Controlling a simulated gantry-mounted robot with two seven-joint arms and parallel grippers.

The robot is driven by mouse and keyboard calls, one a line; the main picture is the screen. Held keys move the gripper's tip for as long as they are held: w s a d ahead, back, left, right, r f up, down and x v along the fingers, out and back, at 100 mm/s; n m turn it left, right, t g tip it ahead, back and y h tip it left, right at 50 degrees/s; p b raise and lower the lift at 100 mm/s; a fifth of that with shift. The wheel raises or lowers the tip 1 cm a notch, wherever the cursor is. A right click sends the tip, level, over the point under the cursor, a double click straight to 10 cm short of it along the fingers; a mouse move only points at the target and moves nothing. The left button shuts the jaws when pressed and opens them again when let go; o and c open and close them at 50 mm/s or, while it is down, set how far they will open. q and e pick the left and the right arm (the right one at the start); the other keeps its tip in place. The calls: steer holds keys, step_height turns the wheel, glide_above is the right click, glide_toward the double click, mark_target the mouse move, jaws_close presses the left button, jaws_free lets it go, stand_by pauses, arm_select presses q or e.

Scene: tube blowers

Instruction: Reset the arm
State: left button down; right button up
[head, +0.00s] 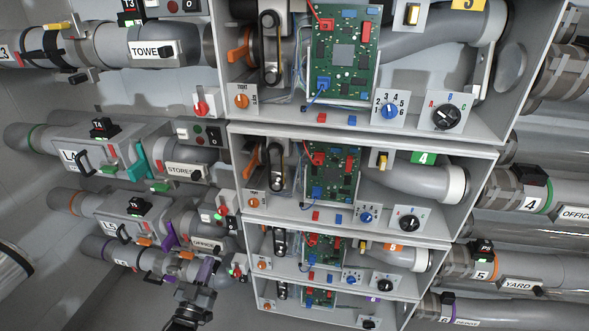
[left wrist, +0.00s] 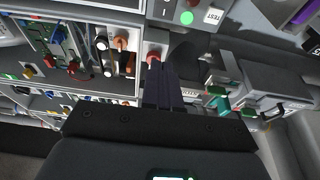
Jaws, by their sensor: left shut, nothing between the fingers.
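My left gripper (head: 195,298) shows small and dark at the bottom of the head view, below the lower left pipes and beside the lowest cabinet boxes. In the left wrist view its dark fingers (left wrist: 165,85) are together, with nothing held between them. Their tips lie near a red knob (left wrist: 153,55) on a pale plate; I cannot tell whether they touch it. My right gripper does not show in either view.
Stacked open cabinets hold green circuit boards (head: 343,55) and dials. Labelled pipes (head: 175,50) with levers run along the left, and more pipes (head: 545,200) leave on the right. A teal lever (left wrist: 222,105) is right of the fingers. Grey floor shows at lower left.

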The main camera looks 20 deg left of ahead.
arm_select(q)
steer(key=s+d+f+m+g+h, duration=0.1)
steer(key=s+d+f+g+h, duration=0.2)
steer(key=s+d, duration=0.45)
steer(key=s+d+f+m+g+h, duration=0.1)
steer(key=s+d+f+g+h, duration=0.25)
steer(key=d, duration=0.65)
steer(key=s+d+m+g+y, duration=0.2)
steer(key=s+d+g, duration=0.2)
steer(key=s+g, duration=0.75)
steer(key=w+p+v, duration=0.2)
steer(key=p+v, duration=1.4)
steer(key=w+r+p+v, duration=0.1)
steer(key=w+p+v, duration=0.2)
steer(key=p+v, duration=1.3)
steer(key=shift+w+a+r+t+p, duration=0.2)
steer(key=shift+r+t+p, duration=0.25)
steer(key=shift+p, duration=0.35)
steer(key=shift+w, duration=0.1)
